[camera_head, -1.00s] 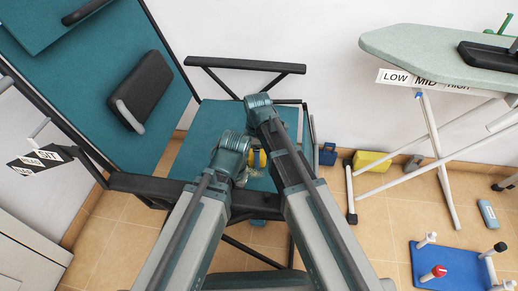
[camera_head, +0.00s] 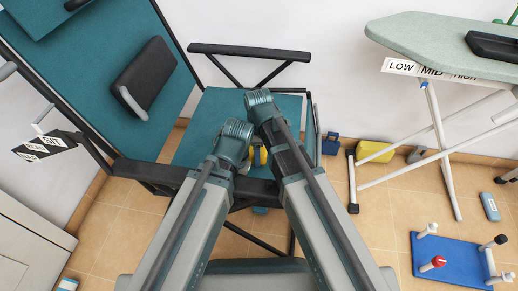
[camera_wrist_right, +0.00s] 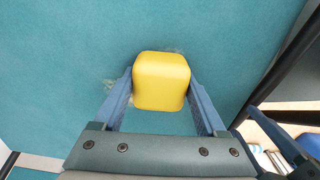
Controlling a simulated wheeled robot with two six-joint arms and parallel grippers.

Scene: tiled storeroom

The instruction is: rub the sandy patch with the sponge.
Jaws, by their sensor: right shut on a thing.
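The yellow sponge (camera_wrist_right: 161,80) is between the two blue fingers of my right gripper (camera_wrist_right: 162,92), which is shut on it, over the teal chair seat (camera_wrist_right: 60,60). The sandy patch (camera_wrist_right: 112,90) shows as pale, thin traces at the sponge's left and far edges; the rest is hidden under the sponge. In the head view a bit of the sponge (camera_head: 260,156) shows between my wrists, above the seat (camera_head: 215,110). My left wrist is left of the right one; its fingers are hidden or too unclear to tell their state.
Black armrests (camera_head: 250,52) frame the seat, and a black cushion (camera_head: 145,75) lies on the backrest. An ironing board (camera_head: 430,45) stands at right. On the tiled floor are a yellow block (camera_head: 374,152) and a blue board with pegs (camera_head: 450,260).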

